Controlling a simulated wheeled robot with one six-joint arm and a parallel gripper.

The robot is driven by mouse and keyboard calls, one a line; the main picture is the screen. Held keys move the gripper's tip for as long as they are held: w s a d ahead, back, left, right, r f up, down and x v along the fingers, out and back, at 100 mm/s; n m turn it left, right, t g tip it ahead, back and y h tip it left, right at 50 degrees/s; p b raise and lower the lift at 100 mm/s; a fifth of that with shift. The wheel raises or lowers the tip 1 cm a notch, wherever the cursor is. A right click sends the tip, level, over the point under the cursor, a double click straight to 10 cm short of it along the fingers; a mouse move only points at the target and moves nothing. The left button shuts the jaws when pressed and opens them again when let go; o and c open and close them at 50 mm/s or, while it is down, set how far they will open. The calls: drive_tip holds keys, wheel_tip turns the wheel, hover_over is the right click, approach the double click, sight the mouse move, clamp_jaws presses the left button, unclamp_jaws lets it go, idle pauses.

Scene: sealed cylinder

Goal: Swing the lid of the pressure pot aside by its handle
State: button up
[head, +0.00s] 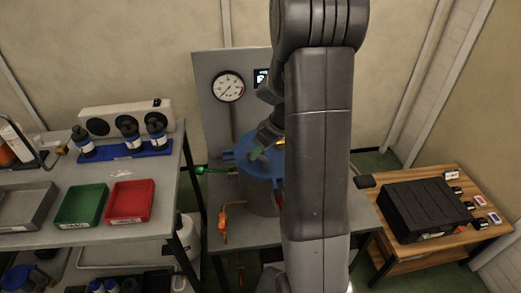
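The pressure pot (259,197) is a grey cylinder on a metal stand in the middle of the head view. Its blue lid (243,166) lies on top, and my arm covers the right part of both. The lid's handle cannot be made out for certain. My arm reaches down in front of the pot. A dark part of its far end shows just above the lid, but the gripper's fingertips are hidden or too small to tell, so I cannot see whether it touches the lid.
A panel with a round gauge (228,86) stands behind the pot. A green-handled valve (203,170) and orange fitting (223,222) sit at its left. A bench with a red tray (129,201) and green tray (81,205) is left. A wooden table with a black case (421,207) is right.

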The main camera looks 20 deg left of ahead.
clamp_jaws()
drive_tip(key=shift+d, duration=0.1)
